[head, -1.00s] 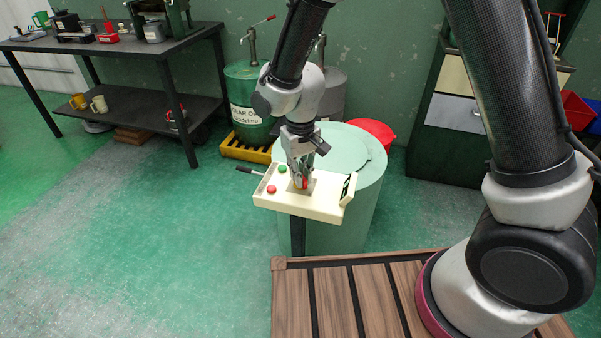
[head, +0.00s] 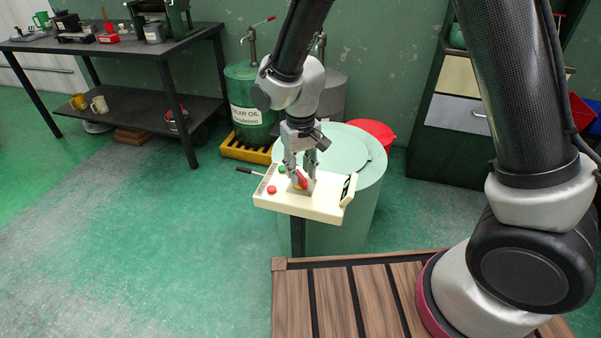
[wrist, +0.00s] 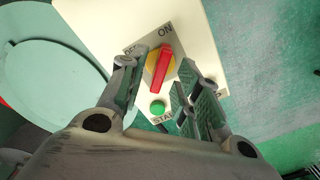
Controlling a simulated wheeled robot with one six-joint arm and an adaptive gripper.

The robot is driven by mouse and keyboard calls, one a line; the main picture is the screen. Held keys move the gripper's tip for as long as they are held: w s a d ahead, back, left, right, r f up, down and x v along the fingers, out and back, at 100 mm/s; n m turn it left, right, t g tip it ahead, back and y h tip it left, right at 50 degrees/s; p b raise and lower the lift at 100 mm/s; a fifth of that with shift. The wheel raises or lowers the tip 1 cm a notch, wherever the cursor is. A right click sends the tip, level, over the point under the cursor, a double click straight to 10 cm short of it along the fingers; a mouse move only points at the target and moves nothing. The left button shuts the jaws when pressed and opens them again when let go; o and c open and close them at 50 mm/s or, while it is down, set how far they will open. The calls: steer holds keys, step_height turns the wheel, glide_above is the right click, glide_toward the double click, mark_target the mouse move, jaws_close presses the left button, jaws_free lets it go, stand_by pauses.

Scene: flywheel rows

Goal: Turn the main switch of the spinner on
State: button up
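The spinner's cream control box (head: 315,208) carries the main switch, a red handle (wrist: 161,68) on a yellow disc over a grey plate. In the wrist view the handle's far end points toward the printed ON; the other label, at the plate's left, is partly hidden. In the head view the red handle (head: 302,180) shows below my fingers.
A green button (wrist: 157,107) and a red button (head: 271,189) sit on the box beside the switch. A black lever (head: 250,171) sticks out at its left. The pale green drum (head: 365,205) stands right behind. Open floor lies to the left.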

mark_target(301, 175)
step_height(301, 175, up, 11)
steer(key=shift+f, duration=0.2)
steer(key=s+d+r+m+t, duration=0.1)
steer(key=s+d+r, duration=0.4)
steer(key=d, duration=0.6)
steer(key=s+d+r+m+t, duration=0.2)
steer(key=s+d+r, duration=0.3)
steer(key=d, duration=0.6)
steer(key=s+d+r+m+t, duration=0.1)
steer(key=s+d+r, duration=0.4)
steer(key=d, duration=0.6)
steer(key=shift+s+r+m, duration=0.4)
steer(key=shift+s, duration=0.4)
